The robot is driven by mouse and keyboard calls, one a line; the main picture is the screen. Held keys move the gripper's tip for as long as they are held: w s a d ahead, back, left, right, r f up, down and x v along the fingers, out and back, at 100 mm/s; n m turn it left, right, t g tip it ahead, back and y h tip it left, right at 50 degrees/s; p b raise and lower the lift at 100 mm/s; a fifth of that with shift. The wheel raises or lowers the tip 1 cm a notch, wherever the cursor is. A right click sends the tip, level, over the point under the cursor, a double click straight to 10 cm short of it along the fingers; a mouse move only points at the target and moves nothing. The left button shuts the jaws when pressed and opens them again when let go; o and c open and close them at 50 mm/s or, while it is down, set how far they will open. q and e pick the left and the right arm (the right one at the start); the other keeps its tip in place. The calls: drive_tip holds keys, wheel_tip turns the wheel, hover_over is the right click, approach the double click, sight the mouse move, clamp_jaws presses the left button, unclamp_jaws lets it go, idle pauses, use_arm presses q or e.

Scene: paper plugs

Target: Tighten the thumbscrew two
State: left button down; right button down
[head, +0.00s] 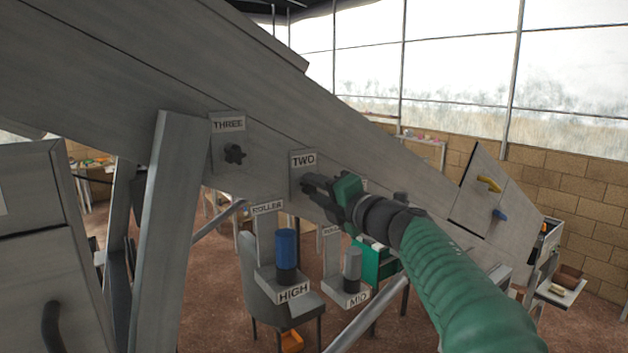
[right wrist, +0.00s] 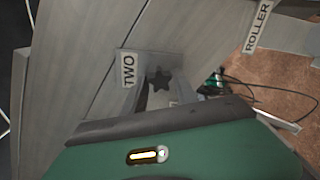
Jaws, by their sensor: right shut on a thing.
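The plate labelled TWO (head: 302,160) is on the side of the sloping grey beam. Thumbscrew two is a dark star-shaped knob (right wrist: 160,82) below the TWO label in the right wrist view. In the head view it is mostly hidden by the fingers. My right gripper (head: 312,186) reaches in from the lower right and is shut on thumbscrew two. My left gripper is not in view.
Thumbscrew three (head: 234,153) sits up-left on the same beam. Below stand a blue cylinder (head: 287,248) on a HIGH bracket and a grey cylinder (head: 352,262) on a MID bracket. A grey post (head: 168,230) stands at left.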

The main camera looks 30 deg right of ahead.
drive_tip(key=m, duration=0.3)
drive_tip(key=shift+m, duration=0.3)
drive_tip(key=m, duration=0.4)
drive_tip(key=shift+r+m, duration=0.1)
drive_tip(key=shift+m, duration=0.3)
drive_tip(key=c, duration=1.3)
unclamp_jaws()
drive_tip(key=shift+o, duration=1.3)
